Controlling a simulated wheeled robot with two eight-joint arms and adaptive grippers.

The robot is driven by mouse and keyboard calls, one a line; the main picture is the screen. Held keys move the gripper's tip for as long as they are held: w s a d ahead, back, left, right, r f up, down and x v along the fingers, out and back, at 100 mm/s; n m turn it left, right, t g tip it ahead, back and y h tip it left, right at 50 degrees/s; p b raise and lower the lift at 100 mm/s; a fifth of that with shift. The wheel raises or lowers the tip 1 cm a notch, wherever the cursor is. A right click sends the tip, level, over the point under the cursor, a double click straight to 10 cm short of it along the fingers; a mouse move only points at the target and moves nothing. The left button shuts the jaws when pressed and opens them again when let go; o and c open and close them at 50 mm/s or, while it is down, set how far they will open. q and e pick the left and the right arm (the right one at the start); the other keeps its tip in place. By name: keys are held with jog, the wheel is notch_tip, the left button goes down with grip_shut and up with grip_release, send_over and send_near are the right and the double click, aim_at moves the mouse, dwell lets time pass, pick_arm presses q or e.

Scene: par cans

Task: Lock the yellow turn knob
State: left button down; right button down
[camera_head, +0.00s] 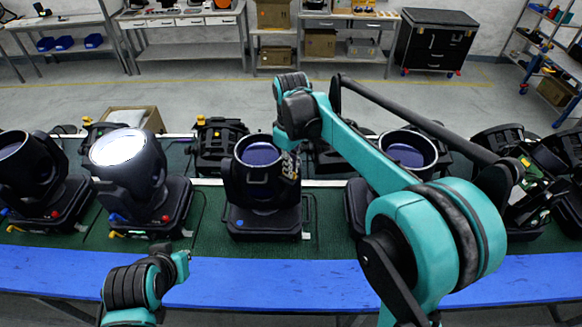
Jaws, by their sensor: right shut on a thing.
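A black par can (259,182) stands upright in the middle of the near row, its round lens facing up. My right gripper (290,172) reaches down from above against the right side of this par can's head. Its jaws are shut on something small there. The yellow turn knob does not show on this par can; my gripper covers that side. My left arm shows at the lower left, apart from the lamps, and its fingers are not visible.
Another par can (129,166) with a bright white lens stands to the left, and one (409,152) stands to the right, partly behind my right arm. More lamps line the far row of the green bench (210,205). A blue strip (260,283) runs along the front edge. A cardboard box (150,115) stands behind.

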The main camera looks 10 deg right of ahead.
dwell(0.4)
jog(key=c, duration=1.7)
grip_release()
notch_tip(320, 180, up, 12)
jog(key=shift+r, duration=0.1)
